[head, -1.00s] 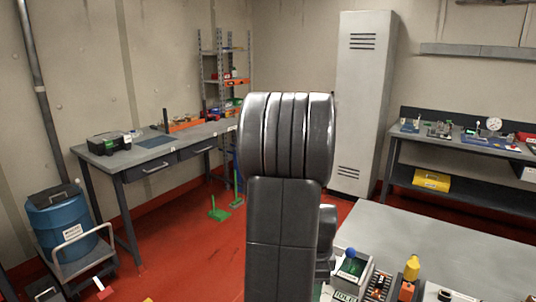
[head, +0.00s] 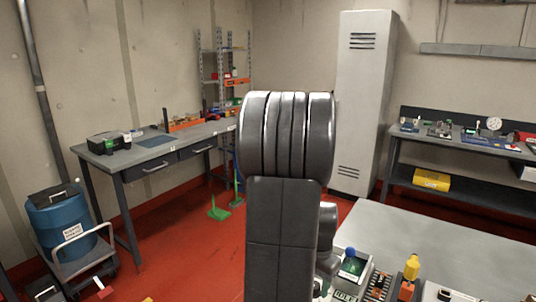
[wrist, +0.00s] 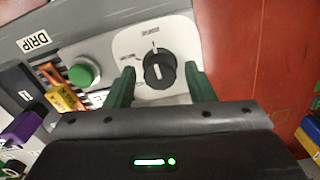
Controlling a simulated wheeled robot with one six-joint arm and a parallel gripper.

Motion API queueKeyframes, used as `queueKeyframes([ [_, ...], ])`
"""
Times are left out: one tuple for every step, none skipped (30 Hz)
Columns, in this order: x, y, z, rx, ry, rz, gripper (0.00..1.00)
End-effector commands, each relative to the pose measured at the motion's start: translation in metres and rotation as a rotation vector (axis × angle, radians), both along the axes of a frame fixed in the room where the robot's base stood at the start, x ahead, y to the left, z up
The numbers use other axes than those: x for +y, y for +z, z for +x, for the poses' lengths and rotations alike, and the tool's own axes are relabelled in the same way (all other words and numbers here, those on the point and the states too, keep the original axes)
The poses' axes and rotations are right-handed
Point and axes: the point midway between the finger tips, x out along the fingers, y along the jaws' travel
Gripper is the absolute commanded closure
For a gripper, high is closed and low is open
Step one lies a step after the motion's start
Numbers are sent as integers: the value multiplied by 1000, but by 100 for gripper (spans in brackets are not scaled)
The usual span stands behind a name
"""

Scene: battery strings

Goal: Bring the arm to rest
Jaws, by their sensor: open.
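Past the fingertips is a pale panel with a black rotary knob (wrist: 159,69); I cannot tell whether the fingers touch the panel. A green push button (wrist: 84,72) sits left of the knob. In the head view my raised arm fills the middle, and my gripper is not visible there.
A grey bench (head: 440,240) at the lower right carries a device with a blue knob (head: 350,252) and a yellow-orange item (head: 411,267). A left workbench (head: 165,155), blue drum (head: 62,225) and grey locker (head: 362,100) stand farther off.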

Motion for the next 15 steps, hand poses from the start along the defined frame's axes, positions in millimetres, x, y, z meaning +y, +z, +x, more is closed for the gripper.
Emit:
queueKeyframes([
  [0, 0, 0, 0, 37, 0, 51],
  [0, 0, 0, 0, 61, 0, 51],
  [0, 0, 0, 0, 93, 0, 51],
  [0, 0, 0, 0, 117, 0, 51],
  [0, 0, 0, 0, 142, 0, 51],
  [0, 0, 0, 0, 174, 0, 51],
  [0, 0, 0, 0, 198, 0, 51],
  [0, 0, 0, 0, 221, 0, 51],
  [0, 0, 0, 0, 253, 0, 51],
  [0, 0, 0, 0, 277, 0, 51],
  [0, 0, 0, 0, 302, 0, 51],
  [0, 0, 0, 0, 334, 0, 51],
  [0, 0, 0, 0, 358, 0, 51],
  [0, 0, 0, 0, 381, 0, 51],
  [0, 0, 0, 0, 413, 0, 51],
])
